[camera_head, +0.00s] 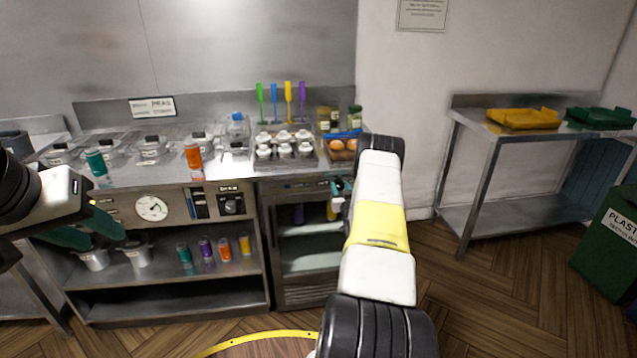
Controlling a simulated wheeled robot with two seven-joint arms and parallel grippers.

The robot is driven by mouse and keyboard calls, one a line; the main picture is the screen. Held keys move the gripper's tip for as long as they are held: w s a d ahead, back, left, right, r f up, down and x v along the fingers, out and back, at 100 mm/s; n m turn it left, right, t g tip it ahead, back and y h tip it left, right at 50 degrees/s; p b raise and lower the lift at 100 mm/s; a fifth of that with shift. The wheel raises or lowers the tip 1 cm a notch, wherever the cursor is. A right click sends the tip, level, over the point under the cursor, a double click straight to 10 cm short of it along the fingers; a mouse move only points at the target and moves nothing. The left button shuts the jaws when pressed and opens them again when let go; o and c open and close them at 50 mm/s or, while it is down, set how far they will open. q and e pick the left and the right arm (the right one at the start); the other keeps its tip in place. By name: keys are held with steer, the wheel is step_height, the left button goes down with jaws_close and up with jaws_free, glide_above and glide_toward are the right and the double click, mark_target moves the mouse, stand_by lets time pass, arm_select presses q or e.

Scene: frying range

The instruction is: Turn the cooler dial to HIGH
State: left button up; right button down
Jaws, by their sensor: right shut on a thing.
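The cooler (305,245) stands under the right part of the steel counter, with shelves showing inside. My right gripper (338,187) is at the right end of the cooler's top front strip, mostly behind my own forearm. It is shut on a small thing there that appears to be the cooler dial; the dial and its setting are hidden.
A panel left of the cooler has a round gauge (151,208) and a black knob (231,204). The counter holds an egg tray (338,156), an orange shaker (193,157) and clear tubs. A steel table (478,131) and green bin (608,240) stand right.

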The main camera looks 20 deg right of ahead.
steer(key=m, duration=0.6)
steer(key=shift+m, duration=0.3)
steer(key=m, duration=0.3)
steer(key=shift+m, duration=0.3)
steer(key=m, duration=0.3)
steer(key=shift+m, duration=0.3)
steer(key=m, duration=0.3)
steer(key=shift+m, duration=0.4)
steer(key=m, duration=0.3)
steer(key=shift+m, duration=0.3)
steer(key=m, duration=0.6)
steer(key=shift+f, duration=0.1)
steer(key=shift+m, duration=0.4)
